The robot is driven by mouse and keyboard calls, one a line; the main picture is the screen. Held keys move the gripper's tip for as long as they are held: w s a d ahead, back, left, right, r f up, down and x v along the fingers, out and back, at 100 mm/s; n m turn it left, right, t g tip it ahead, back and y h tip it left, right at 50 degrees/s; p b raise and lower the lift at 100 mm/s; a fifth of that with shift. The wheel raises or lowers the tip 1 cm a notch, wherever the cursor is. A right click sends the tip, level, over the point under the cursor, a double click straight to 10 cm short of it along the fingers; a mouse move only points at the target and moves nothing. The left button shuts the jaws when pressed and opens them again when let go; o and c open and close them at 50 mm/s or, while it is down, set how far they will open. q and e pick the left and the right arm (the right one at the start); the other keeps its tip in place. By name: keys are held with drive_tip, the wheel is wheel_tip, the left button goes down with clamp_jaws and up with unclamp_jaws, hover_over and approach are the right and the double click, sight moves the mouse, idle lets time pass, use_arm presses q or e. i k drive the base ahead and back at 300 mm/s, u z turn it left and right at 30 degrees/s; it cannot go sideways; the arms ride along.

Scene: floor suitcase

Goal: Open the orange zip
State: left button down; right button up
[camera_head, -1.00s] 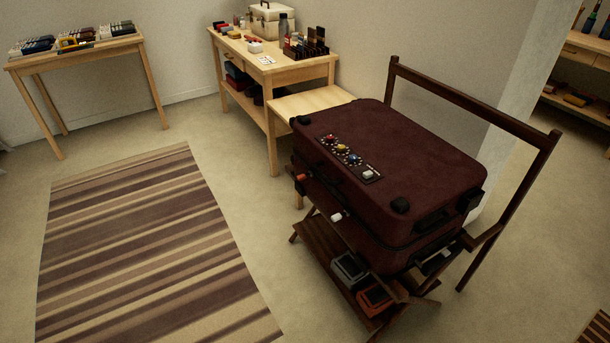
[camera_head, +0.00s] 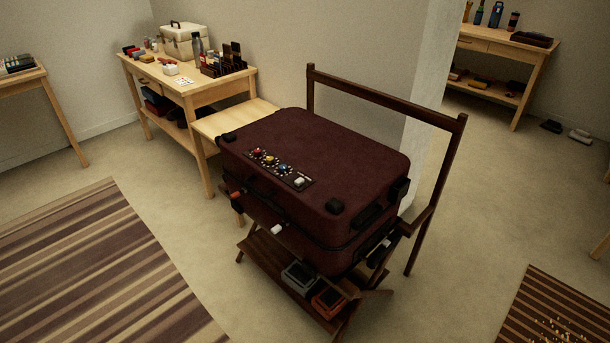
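A dark red suitcase (camera_head: 330,160) lies flat and closed on a dark wooden rack. A small orange piece (camera_head: 235,195), which looks like the orange zip pull, sits at the suitcase's left front side. A white pull (camera_head: 276,230) shows further right along the same front side. A black panel (camera_head: 279,168) with red, yellow and blue knobs and a white button is on the lid. Neither of my grippers shows in the head view.
The rack (camera_head: 385,112) has a tall back rail and a lower shelf with grey and orange boxes. A wooden table (camera_head: 180,95) with a case and bottle stands behind left. A striped rug (camera_head: 95,270) lies on open floor at left. A shelf bench (camera_head: 500,45) is at back right.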

sight(234, 196)
drive_tip(key=k, duration=0.6)
drive_tip(key=u, duration=0.55)
drive_tip(key=i, duration=1.75)
drive_tip(key=z, duration=0.8)
